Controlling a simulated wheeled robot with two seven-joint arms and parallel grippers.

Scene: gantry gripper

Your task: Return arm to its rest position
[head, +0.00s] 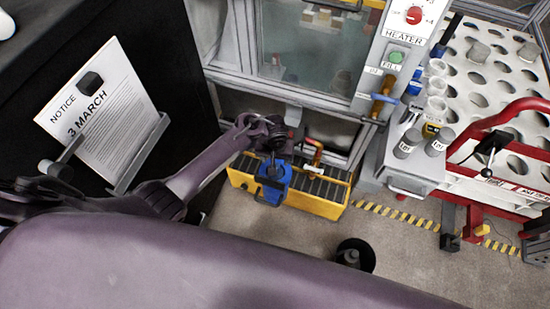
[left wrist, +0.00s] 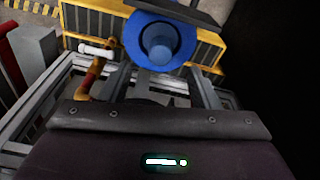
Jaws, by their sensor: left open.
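My left arm (head: 205,175) reaches in from the left, and its gripper (head: 275,158) is open above the yellow case. A blue part (head: 272,186) with a dark handle shows just below the gripper in the head view. In the left wrist view the blue part (left wrist: 160,42) is a round body with a hollow cylinder at its middle, just beyond the gripper. Whether the jaws touch it I cannot tell. My right gripper is not in view.
The yellow case (head: 320,190) stands on the floor before a grey-framed window cabinet (head: 300,97). A black bin (head: 355,254) is nearby. A heater panel (head: 405,40) and a white perforated rack (head: 480,75) with a red frame are at right. A notice board (head: 105,115) hangs left.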

